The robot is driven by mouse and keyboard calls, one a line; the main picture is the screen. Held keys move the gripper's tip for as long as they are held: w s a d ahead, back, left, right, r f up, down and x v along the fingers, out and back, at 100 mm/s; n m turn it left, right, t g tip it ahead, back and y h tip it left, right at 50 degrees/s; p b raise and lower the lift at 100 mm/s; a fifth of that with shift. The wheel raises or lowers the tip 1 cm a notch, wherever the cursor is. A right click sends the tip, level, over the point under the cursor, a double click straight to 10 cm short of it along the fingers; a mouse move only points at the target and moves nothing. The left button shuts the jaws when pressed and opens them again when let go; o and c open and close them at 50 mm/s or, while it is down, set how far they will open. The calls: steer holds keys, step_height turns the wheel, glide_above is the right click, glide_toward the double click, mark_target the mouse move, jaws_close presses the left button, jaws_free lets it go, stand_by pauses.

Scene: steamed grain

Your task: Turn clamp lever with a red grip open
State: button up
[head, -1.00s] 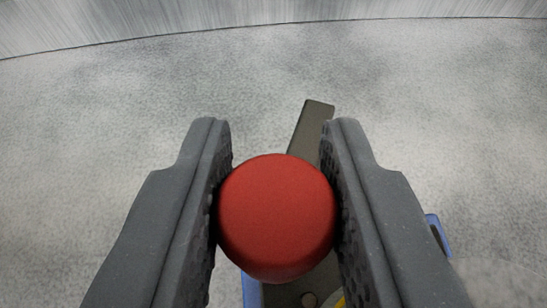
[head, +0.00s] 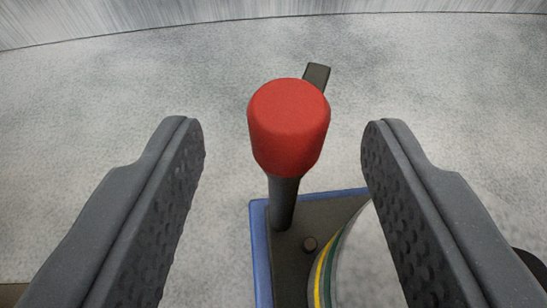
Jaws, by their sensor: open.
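The clamp lever shows in the head view as a red grip (head: 288,128) on a dark shaft (head: 285,203). It stands nearly upright, leaning slightly, above a dark plate with a blue edge (head: 262,250). A dark bar end (head: 317,76) shows behind the red grip, partly hidden by it. My gripper (head: 283,128) is open, with one finger on each side of the red grip. There is a clear gap to both fingers, so neither touches it.
A pale rounded body with yellow and green bands (head: 325,268) sits at the lower right, partly hidden by my right finger. The grey speckled floor (head: 430,85) beyond is clear up to a wall.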

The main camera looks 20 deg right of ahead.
steer(key=p+v, duration=0.1)
steer(key=v, duration=0.8)
steer(key=shift+a, duration=0.25)
steer(key=shift+r, duration=0.1)
